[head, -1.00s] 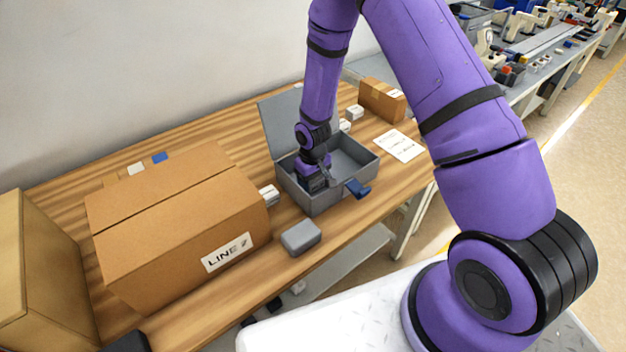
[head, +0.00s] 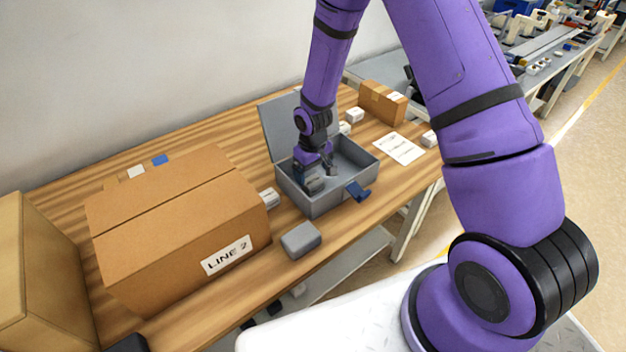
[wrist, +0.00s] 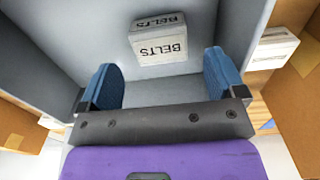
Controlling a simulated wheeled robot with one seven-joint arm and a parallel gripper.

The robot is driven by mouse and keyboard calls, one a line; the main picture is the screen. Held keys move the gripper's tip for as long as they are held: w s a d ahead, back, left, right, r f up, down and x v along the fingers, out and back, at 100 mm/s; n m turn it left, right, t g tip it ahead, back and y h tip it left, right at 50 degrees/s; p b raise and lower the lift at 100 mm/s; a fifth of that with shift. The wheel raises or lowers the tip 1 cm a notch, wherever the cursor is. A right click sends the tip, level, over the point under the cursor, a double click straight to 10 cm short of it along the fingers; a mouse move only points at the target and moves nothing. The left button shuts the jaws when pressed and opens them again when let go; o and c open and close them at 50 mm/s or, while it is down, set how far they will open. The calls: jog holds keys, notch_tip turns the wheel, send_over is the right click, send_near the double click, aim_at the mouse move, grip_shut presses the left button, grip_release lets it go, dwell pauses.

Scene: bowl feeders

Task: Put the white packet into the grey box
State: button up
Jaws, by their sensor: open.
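The white packet (wrist: 158,45), labelled BELTS, lies inside the grey box (wrist: 197,88), on its floor near a wall in the wrist view. My gripper (wrist: 163,78) is open, with its two blue fingers apart and the packet just beyond their tips, between them in the picture. I see no finger touching the packet. In the head view my gripper (head: 316,178) is down in the left part of the open grey box (head: 325,206). There the gripper largely hides the packet. The box's lid (head: 282,125) stands raised at the back.
A large cardboard box (head: 165,245) stands left of the grey box. A small grey case (head: 301,240) lies in front. Other white packets (head: 269,197) stand nearby. A paper sheet (head: 398,148) and a smaller carton (head: 382,102) are to the right.

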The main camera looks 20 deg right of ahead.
notch_tip(320, 180, up, 7)
dwell(0.3)
notch_tip(320, 180, up, 15)
jog(key=m+t, duration=0.1)
jog(key=t, duration=0.1)
send_over(313, 181)
jog(key=s+d, duration=0.3)
jog(key=s+d+r, duration=0.2)
jog(key=s+r, duration=0.4)
jog(key=r, duration=0.4)
jog(key=s+d+r+m+t, duration=0.1)
jog(key=s+r, duration=0.4)
jog(key=s, duration=0.5)
jog(key=s+d+r+m+t, duration=0.1)
jog(key=s+r+t, duration=0.1)
jog(key=s+r, duration=0.4)
jog(key=s, duration=0.4)
jog(key=shift+s+d+m, duration=0.15)
jog(key=shift+d+m, duration=0.15)
jog(key=shift+d, duration=0.1)
